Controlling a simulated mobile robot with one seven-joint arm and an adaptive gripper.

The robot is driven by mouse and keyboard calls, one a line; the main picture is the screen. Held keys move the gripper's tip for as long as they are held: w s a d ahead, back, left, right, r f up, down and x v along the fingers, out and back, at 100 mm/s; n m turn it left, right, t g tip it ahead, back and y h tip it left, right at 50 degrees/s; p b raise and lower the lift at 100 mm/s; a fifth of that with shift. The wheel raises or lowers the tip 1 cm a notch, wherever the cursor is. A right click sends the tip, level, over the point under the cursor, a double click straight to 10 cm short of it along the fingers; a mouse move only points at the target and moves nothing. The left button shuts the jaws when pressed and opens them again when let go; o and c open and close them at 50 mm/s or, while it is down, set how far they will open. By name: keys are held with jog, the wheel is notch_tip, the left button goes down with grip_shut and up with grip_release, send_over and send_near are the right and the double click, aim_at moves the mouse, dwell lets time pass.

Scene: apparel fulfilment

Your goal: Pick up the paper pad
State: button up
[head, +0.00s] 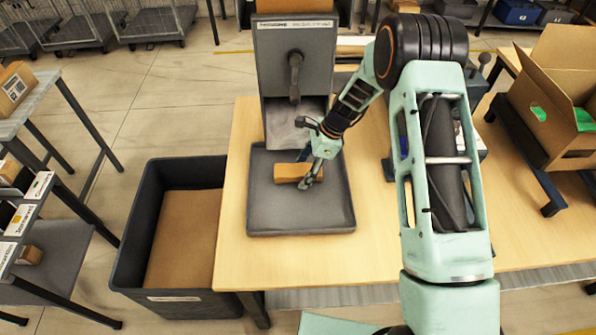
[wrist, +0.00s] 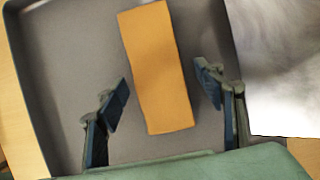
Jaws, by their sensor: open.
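The paper pad appears to be the tan-orange rectangular block (head: 287,173) lying flat in a grey tray (head: 262,220) on the table. In the wrist view the pad (wrist: 157,60) lies lengthwise ahead of my gripper, its near end between the two fingers. My gripper (head: 312,178) is over the tray at the pad's right end in the head view. In the wrist view my gripper (wrist: 163,85) is open, with a gap on each side of the pad. I cannot tell how high the fingertips are above the tray.
A grey dispenser-like machine (head: 293,65) stands behind the tray, with a metal chute (head: 285,128) leading down to it. A dark bin (head: 137,235) stands left of the table (head: 320,262). An open cardboard box (head: 545,105) is at right. The table front is clear.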

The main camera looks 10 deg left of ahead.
jog(key=shift+c, duration=0.5)
jog(key=c, duration=0.7)
jog(key=shift+c, duration=0.2)
jog(key=shift+r, duration=0.1)
